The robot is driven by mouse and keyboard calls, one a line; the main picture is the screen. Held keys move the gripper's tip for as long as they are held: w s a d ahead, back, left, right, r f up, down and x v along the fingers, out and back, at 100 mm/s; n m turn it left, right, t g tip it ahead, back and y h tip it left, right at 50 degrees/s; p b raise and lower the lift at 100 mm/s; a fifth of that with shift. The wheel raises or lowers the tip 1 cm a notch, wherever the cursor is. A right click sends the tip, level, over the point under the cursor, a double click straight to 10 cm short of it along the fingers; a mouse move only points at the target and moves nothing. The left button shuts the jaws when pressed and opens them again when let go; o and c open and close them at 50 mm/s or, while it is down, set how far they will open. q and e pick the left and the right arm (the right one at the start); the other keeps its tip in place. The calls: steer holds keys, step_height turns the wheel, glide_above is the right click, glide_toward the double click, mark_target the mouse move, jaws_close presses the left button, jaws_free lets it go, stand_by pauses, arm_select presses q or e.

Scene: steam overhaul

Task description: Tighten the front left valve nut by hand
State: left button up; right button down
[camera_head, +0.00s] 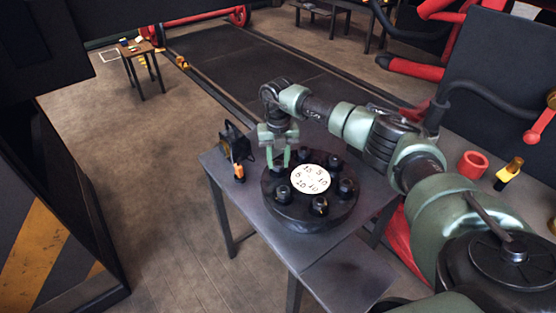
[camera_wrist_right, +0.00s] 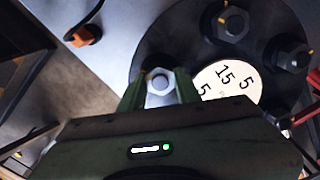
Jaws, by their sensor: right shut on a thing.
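A round black valve cover (camera_head: 330,221) lies on a grey metal table, with several dark hex nuts around its rim and a white numbered disc (camera_head: 310,179) in the middle. My right gripper (camera_head: 281,164) reaches down at the cover's left side. In the right wrist view its green fingers (camera_wrist_right: 159,88) stand on either side of one hex nut (camera_wrist_right: 158,80) and are shut on it. The bolt end shows in the nut's middle. In the head view this nut is mostly hidden by the fingers. My left gripper is not in view.
A black tool with an orange part (camera_head: 238,172) stands on the table (camera_head: 225,191) left of the cover; its orange part also shows in the wrist view. Open floor lies left.

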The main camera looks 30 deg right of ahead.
mark_target(278, 162)
steer(key=shift+w+r, duration=0.1)
steer(key=c, duration=1)
jaws_free()
steer(key=shift+r, duration=0.1)
steer(key=shift+r, duration=0.3)
step_height(278, 162, up, 7)
steer(key=shift+b, duration=1.15)
